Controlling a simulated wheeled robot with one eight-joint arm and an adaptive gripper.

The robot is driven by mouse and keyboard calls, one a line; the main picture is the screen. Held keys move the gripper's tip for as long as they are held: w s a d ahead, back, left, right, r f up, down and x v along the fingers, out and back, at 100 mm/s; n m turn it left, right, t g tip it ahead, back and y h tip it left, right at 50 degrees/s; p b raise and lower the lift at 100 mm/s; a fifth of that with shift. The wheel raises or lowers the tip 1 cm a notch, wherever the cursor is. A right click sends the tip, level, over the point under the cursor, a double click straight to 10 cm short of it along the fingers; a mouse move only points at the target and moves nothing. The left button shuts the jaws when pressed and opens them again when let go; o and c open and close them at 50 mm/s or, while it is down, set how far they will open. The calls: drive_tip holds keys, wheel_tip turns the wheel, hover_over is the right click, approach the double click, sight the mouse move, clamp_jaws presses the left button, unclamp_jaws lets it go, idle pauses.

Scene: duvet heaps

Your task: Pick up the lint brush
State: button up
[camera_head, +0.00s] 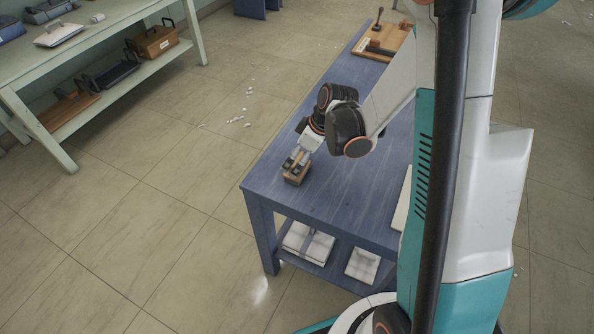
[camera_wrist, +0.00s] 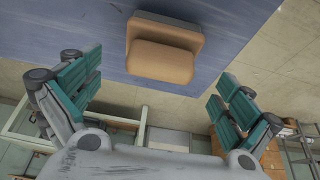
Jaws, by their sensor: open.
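A small tan-brown block-shaped object, which looks like the lint brush (camera_head: 296,174), sits near the left edge of the blue table (camera_head: 337,203). In the wrist view the brush (camera_wrist: 161,60) shows a rounded, lighter tan body against a browner flat part. My gripper (camera_head: 299,158) is right over or beside it in the head view and partly covers it. In the wrist view my gripper (camera_wrist: 160,75) is open, with teal fingers spread wide to the left and right of the brush. Clear gaps show on both sides, and neither finger appears to touch it.
A wooden board with a dark handle (camera_head: 383,42) lies at the table's far end. White folded items (camera_head: 308,242) rest on the lower shelf. A pale green shelf table (camera_head: 100,40) with several items stands at upper left. The tabletop around the brush is mostly clear.

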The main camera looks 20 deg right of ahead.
drive_tip(key=shift+b+x, duration=1.4)
drive_tip(key=shift+x, duration=1.75)
drive_tip(key=shift+s+d, duration=0.1)
drive_tip(key=shift+d, duration=0.1)
drive_tip(key=c, duration=1.2)
